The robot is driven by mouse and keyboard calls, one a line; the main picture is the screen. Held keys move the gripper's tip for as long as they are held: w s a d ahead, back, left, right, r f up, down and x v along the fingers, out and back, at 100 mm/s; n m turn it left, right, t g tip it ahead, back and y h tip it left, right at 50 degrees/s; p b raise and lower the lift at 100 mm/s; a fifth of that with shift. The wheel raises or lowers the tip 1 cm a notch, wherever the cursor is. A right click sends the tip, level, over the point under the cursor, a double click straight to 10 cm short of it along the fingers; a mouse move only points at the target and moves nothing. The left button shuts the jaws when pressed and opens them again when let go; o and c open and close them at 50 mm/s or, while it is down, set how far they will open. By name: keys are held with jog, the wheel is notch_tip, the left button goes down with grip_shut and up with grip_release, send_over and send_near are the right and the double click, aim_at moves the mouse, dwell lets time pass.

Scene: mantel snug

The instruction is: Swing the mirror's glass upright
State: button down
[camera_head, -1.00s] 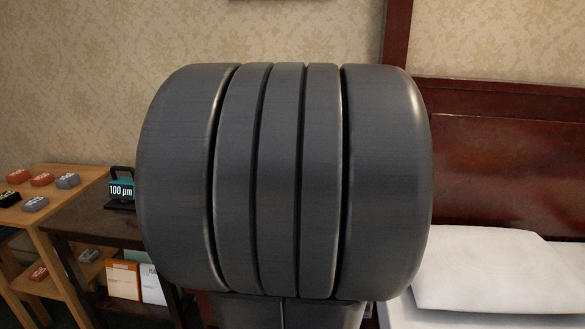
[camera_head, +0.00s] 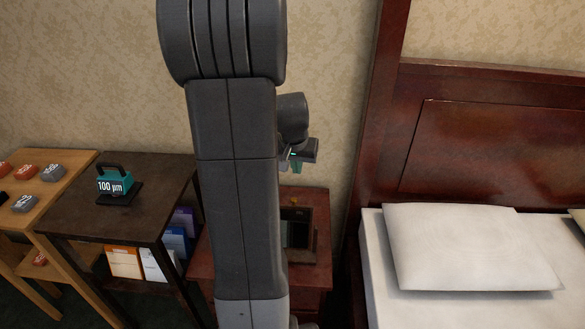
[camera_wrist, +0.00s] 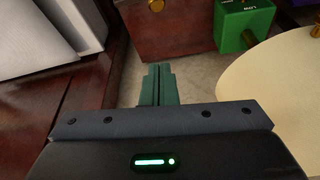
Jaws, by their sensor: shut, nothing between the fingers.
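A dark rectangular panel in a brown frame (camera_head: 312,231), which looks like the mirror, sits on a reddish-brown nightstand (camera_head: 314,196) in the head view. My arm hides its left part, and its exact tilt is hard to tell. My gripper (camera_head: 295,161) is above and behind it, apart from it, partly hidden by my arm. In the wrist view, the gripper's two teal fingers (camera_wrist: 158,70) are together with nothing between them. No mirror glass can be made out for certain in the wrist view.
In the wrist view, a green box (camera_wrist: 243,22) with a brass knob, a reddish-brown block (camera_wrist: 165,32) and a cream rounded surface (camera_wrist: 275,90) lie beyond the fingers. In the head view, a bed with a pillow (camera_head: 468,250) is right and a dark side table (camera_head: 150,212) left.

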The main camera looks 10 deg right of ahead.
aim_at(296, 200)
notch_tip(296, 200, down, 8)
jog(key=s, duration=0.1)
jog(key=shift+s+a+p, duration=0.2)
jog(key=shift+a+p, duration=0.1)
jog(key=shift+p, duration=0.15)
jog(key=shift+b, duration=0.45)
jog(key=s+t+b, duration=0.1)
jog(key=b, duration=0.2)
jog(key=s+t+b, duration=0.1)
jog(key=b, duration=0.3)
jog(key=shift+a+r+b, duration=0.1)
jog(key=shift+a+b, duration=0.2)
jog(key=shift+s+a+r+h+b, duration=0.15)
jog(key=shift+s+r+h+b, duration=0.2)
jog(key=shift+s+b, duration=0.4)
